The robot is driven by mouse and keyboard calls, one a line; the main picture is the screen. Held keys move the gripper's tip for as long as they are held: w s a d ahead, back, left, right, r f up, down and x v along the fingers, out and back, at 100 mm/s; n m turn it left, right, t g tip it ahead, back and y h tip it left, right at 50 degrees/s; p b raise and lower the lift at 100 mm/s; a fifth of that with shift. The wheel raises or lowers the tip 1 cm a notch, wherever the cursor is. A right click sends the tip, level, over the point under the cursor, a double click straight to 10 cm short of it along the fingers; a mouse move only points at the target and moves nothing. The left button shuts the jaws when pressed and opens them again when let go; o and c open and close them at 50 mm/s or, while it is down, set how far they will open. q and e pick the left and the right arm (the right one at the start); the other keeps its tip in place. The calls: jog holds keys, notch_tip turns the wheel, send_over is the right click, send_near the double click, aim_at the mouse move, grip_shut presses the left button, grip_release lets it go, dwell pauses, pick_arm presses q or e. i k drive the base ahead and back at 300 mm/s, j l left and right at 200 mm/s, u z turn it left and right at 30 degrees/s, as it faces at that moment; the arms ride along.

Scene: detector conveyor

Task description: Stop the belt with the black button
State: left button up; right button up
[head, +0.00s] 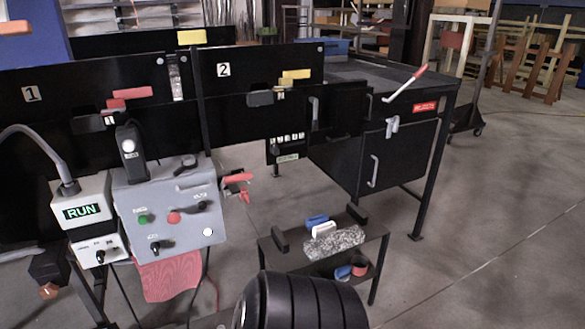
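A grey control box (168,212) stands at the left. Its face carries a green button (143,218), a red button (173,217), a black control (200,207) at the right and another black control (155,246) at the lower left. At this size I cannot tell which black control is a push button. A display (82,212) left of the box reads RUN in green. Black panels marked 1 (30,94) and 2 (223,69) stand behind; I cannot make out a moving belt surface. Neither gripper shows; only a black ribbed part of mine is at the bottom.
A low black stand (375,250) at the centre holds a speckled block (335,243) and small blue and white items. A black cabinet (390,165) with a red-handled lever (405,84) and a red label stands behind. A red cloth (168,278) hangs below the box.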

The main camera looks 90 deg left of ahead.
aim_at(202, 206)
jog(key=u, duration=3.6)
